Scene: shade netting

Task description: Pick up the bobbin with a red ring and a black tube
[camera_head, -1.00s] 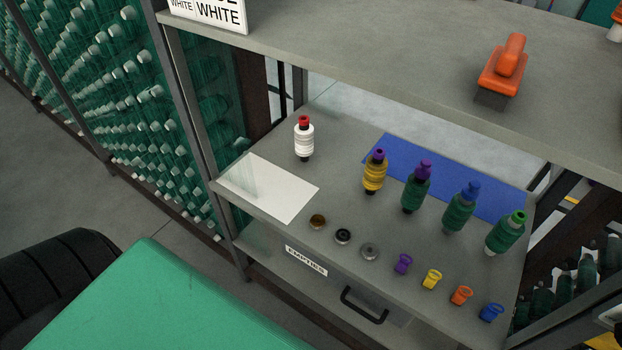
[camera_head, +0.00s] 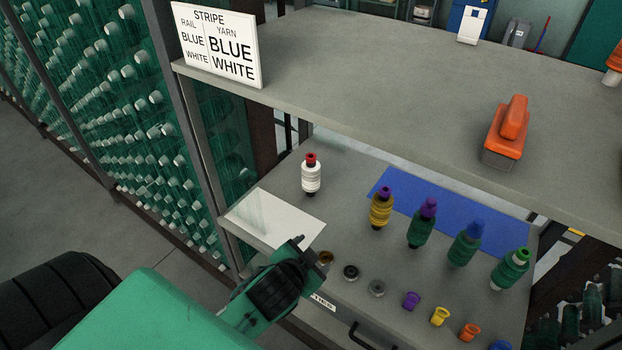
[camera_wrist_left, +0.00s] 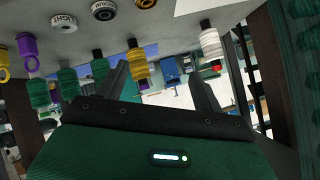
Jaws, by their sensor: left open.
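The bobbin with a red ring (camera_head: 311,177) carries white yarn and stands upright on the lower shelf, behind the white sheet. It also shows upside down in the left wrist view (camera_wrist_left: 211,43), with a black tube end and its red ring. My left gripper (camera_head: 300,243) is low over the shelf's front edge, by the sheet's near corner, in front of the bobbin and apart from it. In the left wrist view its open fingers (camera_wrist_left: 160,82) hold nothing; the white bobbin is beyond the right finger. My right gripper is not in view.
A yellow bobbin (camera_head: 381,208) and several green ones stand right, by a blue mat (camera_head: 455,198). Small rings and coloured clips line the front edge. The upper shelf (camera_head: 390,70) overhangs the back, with a sign (camera_head: 216,45) and an orange-handled tool (camera_head: 508,128).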

